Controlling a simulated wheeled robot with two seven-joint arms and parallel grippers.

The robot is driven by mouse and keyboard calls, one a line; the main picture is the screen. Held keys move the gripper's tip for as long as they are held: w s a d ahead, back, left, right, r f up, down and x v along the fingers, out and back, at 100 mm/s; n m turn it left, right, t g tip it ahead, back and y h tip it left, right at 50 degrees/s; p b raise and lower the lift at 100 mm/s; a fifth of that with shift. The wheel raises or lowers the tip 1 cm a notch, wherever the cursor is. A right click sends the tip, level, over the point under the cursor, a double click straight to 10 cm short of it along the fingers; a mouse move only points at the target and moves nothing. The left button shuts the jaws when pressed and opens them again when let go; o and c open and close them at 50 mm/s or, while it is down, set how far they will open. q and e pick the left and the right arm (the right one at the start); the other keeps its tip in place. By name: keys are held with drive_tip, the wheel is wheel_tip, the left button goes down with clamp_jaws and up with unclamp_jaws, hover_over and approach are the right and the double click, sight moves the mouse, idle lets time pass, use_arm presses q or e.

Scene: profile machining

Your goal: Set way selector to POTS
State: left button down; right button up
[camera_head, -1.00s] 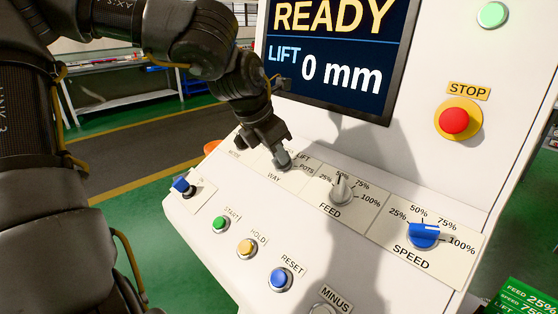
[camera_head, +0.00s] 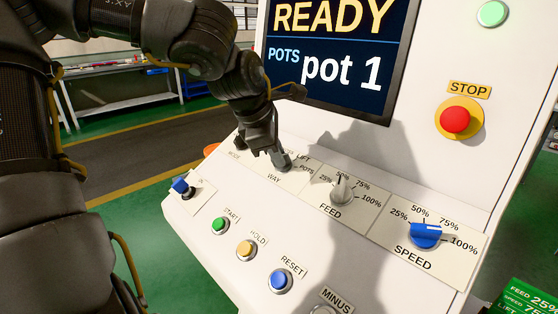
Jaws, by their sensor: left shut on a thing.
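The way selector (camera_head: 282,164) is a grey knob on the sloped white panel, above the label WAY. The labels LIFT and POTS stand to its right; labels on its left are partly hidden by my gripper. My left gripper (camera_head: 276,152) comes down from above and is shut on the knob. The knob appears turned toward POTS. The screen (camera_head: 335,52) reads READY, POTS and pot 1. My right gripper is not in view.
The grey FEED knob (camera_head: 343,188) is close to the right of the way selector, with the blue SPEED knob (camera_head: 425,235) beyond. START (camera_head: 220,225), HOLD (camera_head: 245,250) and RESET (camera_head: 280,281) buttons are below. A red STOP button (camera_head: 455,119) is at the right.

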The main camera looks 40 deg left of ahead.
use_arm(q)
drive_tip(key=shift+s+f, duration=0.15)
drive_tip(key=shift+f, duration=0.15)
drive_tip(key=m, duration=0.4)
drive_tip(key=c, duration=1.3)
unclamp_jaws()
drive_tip(key=shift+d+r, duration=0.1)
drive_tip(key=shift+r, duration=0.15)
drive_tip(key=shift+p+v, duration=0.55)
drive_tip(key=shift+v, duration=0.35)
drive_tip(key=p+v, duration=0.3)
drive_tip(key=v, duration=0.2)
drive_tip(key=shift+r, duration=0.1)
